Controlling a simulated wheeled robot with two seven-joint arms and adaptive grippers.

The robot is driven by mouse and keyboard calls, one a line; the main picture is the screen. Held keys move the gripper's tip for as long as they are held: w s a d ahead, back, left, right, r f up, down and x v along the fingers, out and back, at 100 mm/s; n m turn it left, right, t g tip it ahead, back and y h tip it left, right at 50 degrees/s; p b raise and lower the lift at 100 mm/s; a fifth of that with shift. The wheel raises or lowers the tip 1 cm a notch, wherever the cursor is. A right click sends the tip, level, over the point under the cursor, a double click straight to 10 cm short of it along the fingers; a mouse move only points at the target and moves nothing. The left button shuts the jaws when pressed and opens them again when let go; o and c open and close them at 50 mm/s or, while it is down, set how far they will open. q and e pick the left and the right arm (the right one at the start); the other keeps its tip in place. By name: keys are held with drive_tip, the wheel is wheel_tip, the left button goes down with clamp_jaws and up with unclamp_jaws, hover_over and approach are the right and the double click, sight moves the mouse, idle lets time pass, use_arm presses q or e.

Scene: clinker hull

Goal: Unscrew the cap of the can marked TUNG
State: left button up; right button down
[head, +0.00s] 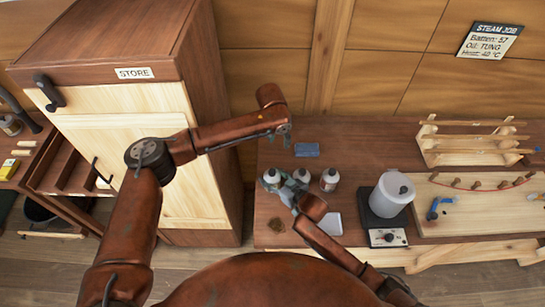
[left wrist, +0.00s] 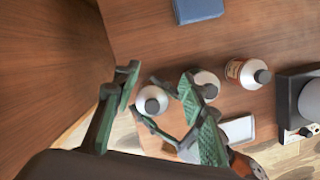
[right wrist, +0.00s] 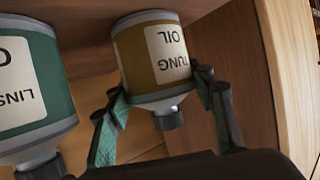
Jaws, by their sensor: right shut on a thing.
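The TUNG OIL can (right wrist: 152,55) has a mustard-brown label and a dark cap (right wrist: 168,119); it looks inverted in the right wrist view. In the head view it appears to be the leftmost can (head: 271,175) on the bench. My right gripper (right wrist: 160,88) is shut on this can, one finger on each side near its shoulder. My left gripper (head: 285,140) is open and empty, higher up. In the left wrist view its fingers point towards the capped can top (left wrist: 151,98), apart from it.
A green LINSEED can (right wrist: 30,85) stands close beside it, and another can (head: 330,180) is further right. A blue block (head: 307,150) lies behind. The STORE cabinet (head: 130,150) rises at left. A white pot (head: 392,195) and a rack (head: 470,150) stand right.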

sight(272, 171)
use_arm(q)
drive_tip(key=s+m+g, duration=0.1)
drive_tip(key=s, duration=0.1)
drive_tip(key=s+a+f+m+y, duration=0.1)
drive_tip(key=s, duration=0.1)
drive_tip(key=s+a+f+m+g, duration=0.1)
drive_tip(key=s, duration=0.1)
drive_tip(key=shift+s+a+f+g, duration=0.1)
drive_tip(key=shift+s+a+g, duration=0.1)
drive_tip(key=shift+a+g, duration=0.1)
use_arm(e)
drive_tip(key=shift+r, duration=0.1)
use_arm(q)
drive_tip(key=shift+s+f, duration=0.1)
drive_tip(key=shift+f, duration=3.85)
drive_tip(key=shift+c, duration=0.3)
clamp_jaws()
